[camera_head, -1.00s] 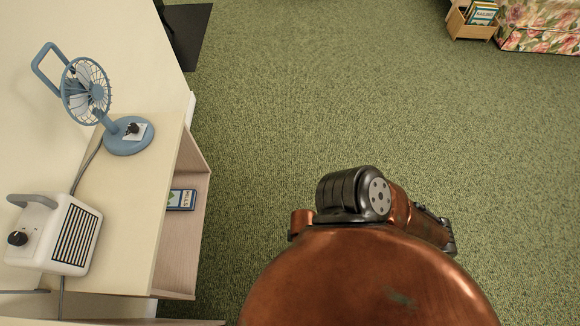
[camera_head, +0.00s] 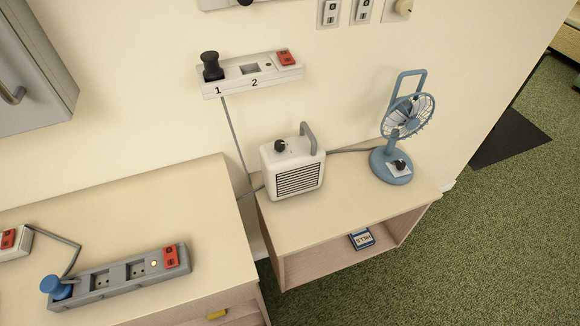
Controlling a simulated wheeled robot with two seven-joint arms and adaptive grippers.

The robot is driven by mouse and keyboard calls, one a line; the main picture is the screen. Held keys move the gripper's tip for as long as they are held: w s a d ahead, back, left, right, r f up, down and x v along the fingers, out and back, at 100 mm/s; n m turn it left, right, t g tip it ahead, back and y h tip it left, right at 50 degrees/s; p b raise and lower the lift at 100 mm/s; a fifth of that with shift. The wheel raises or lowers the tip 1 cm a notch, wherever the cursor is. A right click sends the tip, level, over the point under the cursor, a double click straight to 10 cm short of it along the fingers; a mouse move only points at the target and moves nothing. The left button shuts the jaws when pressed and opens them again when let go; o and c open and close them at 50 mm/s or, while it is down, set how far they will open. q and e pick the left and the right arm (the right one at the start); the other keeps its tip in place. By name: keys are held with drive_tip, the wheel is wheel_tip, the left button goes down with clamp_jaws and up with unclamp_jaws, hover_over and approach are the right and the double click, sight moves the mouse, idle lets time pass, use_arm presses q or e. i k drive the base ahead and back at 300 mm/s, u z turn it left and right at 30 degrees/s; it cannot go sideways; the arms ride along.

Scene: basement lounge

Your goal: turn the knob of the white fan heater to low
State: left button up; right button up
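The white fan heater (camera_head: 292,168) stands on the small wooden shelf unit (camera_head: 322,222), with its dark grille facing the front. Its black knob (camera_head: 280,146) sits on the top face, to the left of the grey handle (camera_head: 308,137). The knob's setting marks are too small to read. A grey cord runs from behind the heater up to the wall socket strip. Neither of my grippers shows in the head view.
A blue desk fan (camera_head: 397,150) stands to the heater's right. A wall socket strip (camera_head: 234,84) with a black plug (camera_head: 211,66) hangs above. A grey power strip (camera_head: 118,277) with a blue plug (camera_head: 57,287) lies on the left cabinet. A book (camera_head: 361,239) lies inside the shelf. Green carpet is open at right.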

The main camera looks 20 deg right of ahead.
sight(280, 146)
drive_tip(key=z, duration=1.9)
drive_tip(key=k, duration=1)
drive_tip(key=u, duration=1.9)
drive_tip(key=i, duration=0.5)
